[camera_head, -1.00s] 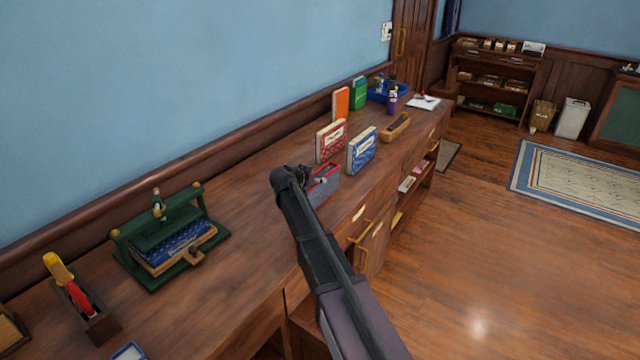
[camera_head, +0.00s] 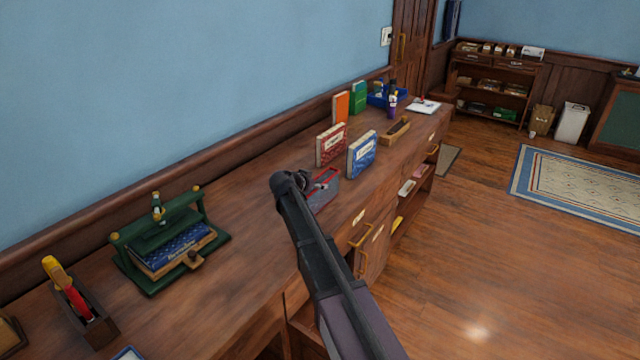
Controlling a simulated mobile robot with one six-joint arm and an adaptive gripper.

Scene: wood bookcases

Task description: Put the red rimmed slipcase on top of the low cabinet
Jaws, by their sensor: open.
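The red rimmed slipcase (camera_head: 327,190) is a grey open box with a red edge. It stands on the long wooden counter, just left of the blue book, partly hidden behind my wrist. My gripper (camera_head: 314,185) is at the slipcase's top edge, small and dark in this view. It is open; whether its fingers touch the slipcase cannot be told. A low wooden cabinet (camera_head: 495,66) with open shelves stands against the far wall, with several small things and a white item on top.
Red (camera_head: 331,145) and blue (camera_head: 362,154) books stand close behind the slipcase. A wooden tray (camera_head: 395,131), orange book (camera_head: 340,107) and green book (camera_head: 359,97) are farther back. A green press (camera_head: 170,245) is nearer. Open floor (camera_head: 470,250) lies right of the counter.

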